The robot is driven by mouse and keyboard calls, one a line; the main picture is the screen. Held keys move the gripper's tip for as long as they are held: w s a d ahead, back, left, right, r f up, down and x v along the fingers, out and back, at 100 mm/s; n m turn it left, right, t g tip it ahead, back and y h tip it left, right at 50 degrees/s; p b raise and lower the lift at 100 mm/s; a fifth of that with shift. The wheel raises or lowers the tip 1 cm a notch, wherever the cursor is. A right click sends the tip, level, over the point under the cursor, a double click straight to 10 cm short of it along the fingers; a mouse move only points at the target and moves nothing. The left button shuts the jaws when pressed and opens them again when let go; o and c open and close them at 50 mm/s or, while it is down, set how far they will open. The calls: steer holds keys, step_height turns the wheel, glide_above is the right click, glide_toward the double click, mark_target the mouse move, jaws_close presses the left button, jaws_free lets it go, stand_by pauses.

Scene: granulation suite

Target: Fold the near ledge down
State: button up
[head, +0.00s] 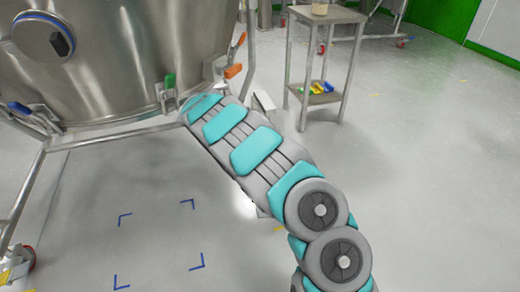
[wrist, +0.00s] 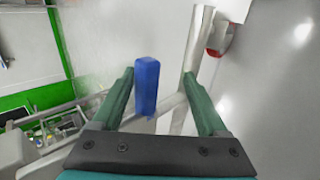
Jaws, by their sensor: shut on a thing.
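In the wrist view, my gripper (wrist: 160,72) has its two green fingers around an upright blue handle-like block (wrist: 146,87), which sits nearer the left finger. A steel post (wrist: 197,45) runs beside the right finger. In the head view, my arm reaches toward the lower rim of the large steel vessel (head: 120,60), and my gripper is hidden behind the arm. A pale narrow panel (head: 264,102) shows just past the arm. I cannot tell which part is the near ledge or how it is tilted.
A small steel table (head: 328,16) with coloured items on its lower shelf stands at the upper right. Frame legs (head: 25,195) stand at left. Floor with blue corner marks (head: 187,203) is clear.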

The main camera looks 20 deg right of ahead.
steer(key=shift+r, duration=0.25)
steer(key=shift+a+r, duration=0.25)
steer(key=shift+a, duration=0.1)
steer(key=p+v, duration=0.1)
steer(key=v, duration=0.6)
steer(key=shift+a+r, duration=0.2)
steer(key=shift+a, duration=0.05)
